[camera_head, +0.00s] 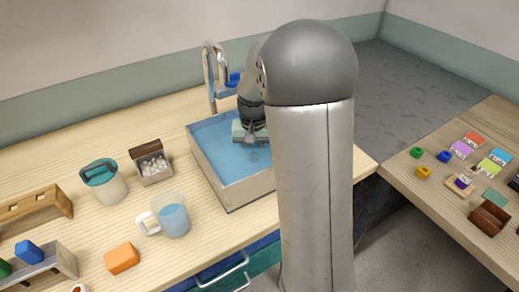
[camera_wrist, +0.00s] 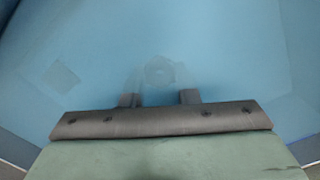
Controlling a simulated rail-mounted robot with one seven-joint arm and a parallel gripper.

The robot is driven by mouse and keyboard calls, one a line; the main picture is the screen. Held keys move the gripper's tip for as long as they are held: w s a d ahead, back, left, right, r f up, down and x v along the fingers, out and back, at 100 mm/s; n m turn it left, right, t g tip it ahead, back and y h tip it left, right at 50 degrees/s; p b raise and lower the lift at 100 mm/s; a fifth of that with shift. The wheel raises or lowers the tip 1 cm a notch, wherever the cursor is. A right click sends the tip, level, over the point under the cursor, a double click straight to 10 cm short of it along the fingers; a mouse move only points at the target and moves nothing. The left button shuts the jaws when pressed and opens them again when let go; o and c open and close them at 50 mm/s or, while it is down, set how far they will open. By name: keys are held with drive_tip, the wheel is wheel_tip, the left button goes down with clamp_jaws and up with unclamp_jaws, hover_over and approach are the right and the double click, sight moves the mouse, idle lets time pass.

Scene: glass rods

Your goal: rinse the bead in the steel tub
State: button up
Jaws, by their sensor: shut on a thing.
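A faint, see-through, many-sided shape (camera_wrist: 160,71), seemingly the bead, shows between and just beyond the fingertips. The gripper is shut on it, though its outline is hard to make out against the blue. In the head view my gripper shows only in part, beside my arm, and the bead cannot be made out there. A faint dark square (camera_wrist: 62,76) shows to the left in the wrist view.
A chrome faucet (camera_head: 211,75) stands behind the tub. A jug of blue liquid (camera_head: 173,218), a teal-lidded container (camera_head: 104,183) and a box of white pieces (camera_head: 151,166) stand to its left. An orange block (camera_head: 121,258) lies nearer. The tub's walls surround my gripper.

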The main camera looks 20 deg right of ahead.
drive_tip(key=shift+a, duration=0.3)
drive_tip(key=shift+w+d, duration=0.2)
drive_tip(key=shift+d, duration=2.35)
wheel_tip(320, 180, up, 11)
drive_tip(key=p, duration=0.8)
drive_tip(key=shift+r+p, duration=1.9)
drive_tip(key=shift+r, duration=0.6)
